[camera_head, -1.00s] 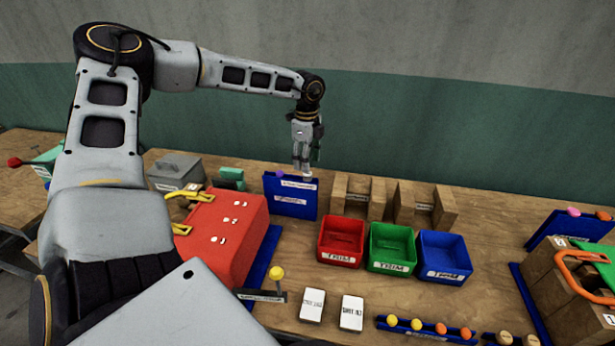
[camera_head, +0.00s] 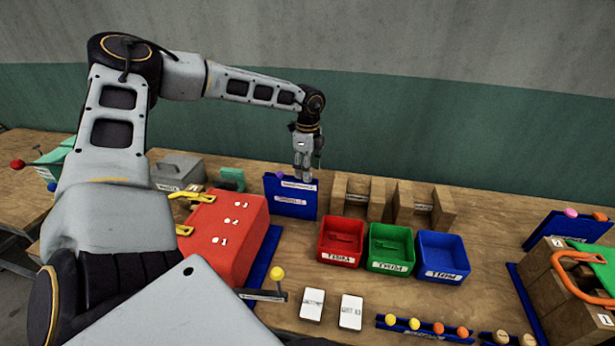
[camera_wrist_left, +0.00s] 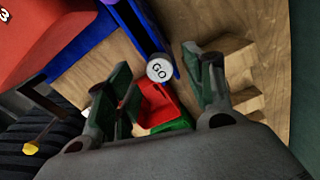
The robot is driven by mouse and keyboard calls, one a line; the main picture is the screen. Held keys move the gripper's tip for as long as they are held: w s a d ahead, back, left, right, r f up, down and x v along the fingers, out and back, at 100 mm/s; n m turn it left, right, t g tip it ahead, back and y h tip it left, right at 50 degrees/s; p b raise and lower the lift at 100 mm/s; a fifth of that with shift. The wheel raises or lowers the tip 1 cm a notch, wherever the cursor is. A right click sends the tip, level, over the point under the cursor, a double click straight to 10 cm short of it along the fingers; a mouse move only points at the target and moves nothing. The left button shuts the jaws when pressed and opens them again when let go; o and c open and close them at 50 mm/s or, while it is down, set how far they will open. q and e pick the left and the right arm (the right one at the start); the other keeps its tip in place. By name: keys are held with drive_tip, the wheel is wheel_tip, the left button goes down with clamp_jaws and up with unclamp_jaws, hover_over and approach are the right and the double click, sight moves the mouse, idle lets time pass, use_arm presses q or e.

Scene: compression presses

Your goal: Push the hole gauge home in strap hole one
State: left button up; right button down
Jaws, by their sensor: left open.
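The hole gauge (camera_wrist_left: 159,69) shows in the left wrist view as a round white end marked "GO", at the blue stand (camera_head: 291,200); its shaft is hidden. My left gripper (camera_head: 303,176) points down at the right part of that stand's top. In the left wrist view its open green-padded fingers lie either side of the gauge's line, with the white end beyond them. I see no grip on it. The red block (camera_head: 236,222) has white marks 1, 2 and 3 on top; mark 1 (camera_head: 220,240) is nearest me. The holes are too small to make out.
Yellow clamps (camera_head: 186,229) are at the red block's left side. A yellow-knobbed lever (camera_head: 277,274) stands at its front right. Wooden blocks (camera_head: 351,198) stand right of the stand. Red (camera_head: 341,258), green (camera_head: 391,265) and blue (camera_head: 443,272) bins are in front.

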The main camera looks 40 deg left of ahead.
use_arm(q)
drive_tip(key=shift+f, duration=1.2)
clamp_jaws()
